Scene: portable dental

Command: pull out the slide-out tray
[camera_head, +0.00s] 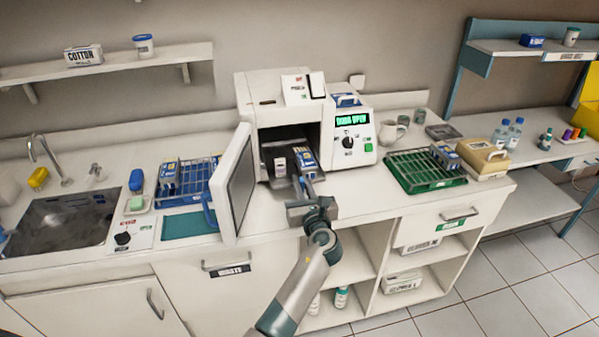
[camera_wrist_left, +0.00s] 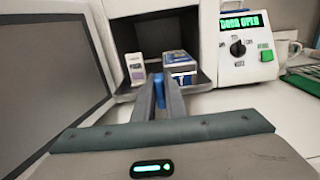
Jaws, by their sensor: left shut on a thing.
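The slide-out tray (camera_head: 269,162) is dark and sits in the open chamber of the white sterilizer (camera_head: 249,100). It also shows in the left wrist view (camera_wrist_left: 126,89). On it are a small white pack (camera_wrist_left: 136,69) and a blue-and-white pack (camera_wrist_left: 180,68). My left gripper (camera_head: 304,187) is in front of the chamber, at the tray's front. In the left wrist view its fingers (camera_wrist_left: 160,92) are shut on the tray's blue handle (camera_wrist_left: 159,88). The fingers hide part of the tray front. My right gripper is not in view.
The sterilizer door (camera_head: 234,187) stands open to the left of my left gripper. The display (camera_head: 351,119) is lit green. A blue rack (camera_head: 187,180) is left of the door, and a green rack (camera_head: 426,170) is to the right.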

